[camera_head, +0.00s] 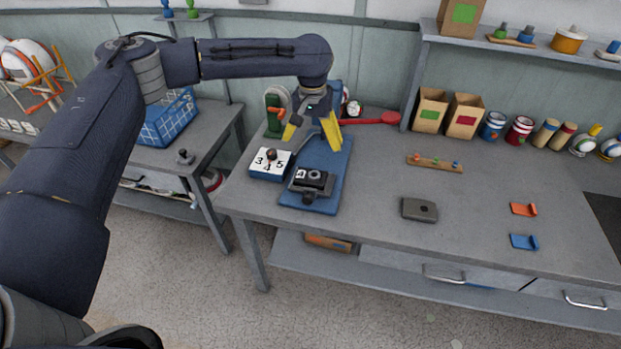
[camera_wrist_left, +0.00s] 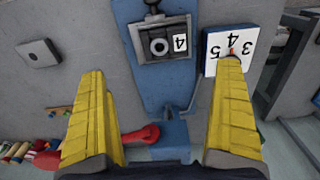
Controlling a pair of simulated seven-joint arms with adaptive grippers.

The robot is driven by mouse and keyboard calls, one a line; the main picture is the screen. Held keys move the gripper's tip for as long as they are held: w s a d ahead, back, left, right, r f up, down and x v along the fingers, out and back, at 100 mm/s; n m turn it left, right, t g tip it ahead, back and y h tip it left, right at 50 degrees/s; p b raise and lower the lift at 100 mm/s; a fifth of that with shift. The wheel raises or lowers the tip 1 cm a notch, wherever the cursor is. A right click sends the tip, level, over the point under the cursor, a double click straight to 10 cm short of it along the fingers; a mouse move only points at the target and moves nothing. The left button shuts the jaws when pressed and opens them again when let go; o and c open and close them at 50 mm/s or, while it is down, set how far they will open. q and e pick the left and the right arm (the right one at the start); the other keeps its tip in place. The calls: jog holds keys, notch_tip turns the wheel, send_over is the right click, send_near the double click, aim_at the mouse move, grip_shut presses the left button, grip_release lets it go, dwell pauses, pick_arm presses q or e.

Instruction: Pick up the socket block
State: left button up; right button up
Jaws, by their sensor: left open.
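A flat grey block (camera_head: 419,209) with a small dark round hole, which looks like the socket block, lies on the open bench right of the blue press. It also shows at the upper left of the left wrist view (camera_wrist_left: 39,53). My left gripper (camera_head: 312,132) is open and empty above the press's blue base (camera_head: 327,158), well left of the grey block. Its yellow fingers are spread wide in the left wrist view (camera_wrist_left: 160,75). A dark holder (camera_wrist_left: 163,38) with a round ring and a "4" tag sits at the base's front end. My right gripper is out of view.
A white numbered card (camera_head: 270,163) with a knob stands left of the press. The press's red lever (camera_head: 378,119) reaches right behind. An orange piece (camera_head: 523,209) and a blue piece (camera_head: 523,241) lie farther right. Bench around the grey block is clear.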

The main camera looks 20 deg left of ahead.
aim_at(310, 176)
pick_arm(q)
jog(key=f, duration=1)
jog(key=a+f, duration=0.1)
jog(key=f, duration=0.5)
jog(key=shift+w+f, duration=0.1)
jog(key=shift+w, duration=0.1)
jog(key=shift+d, duration=0.1)
jog(key=c, duration=1)
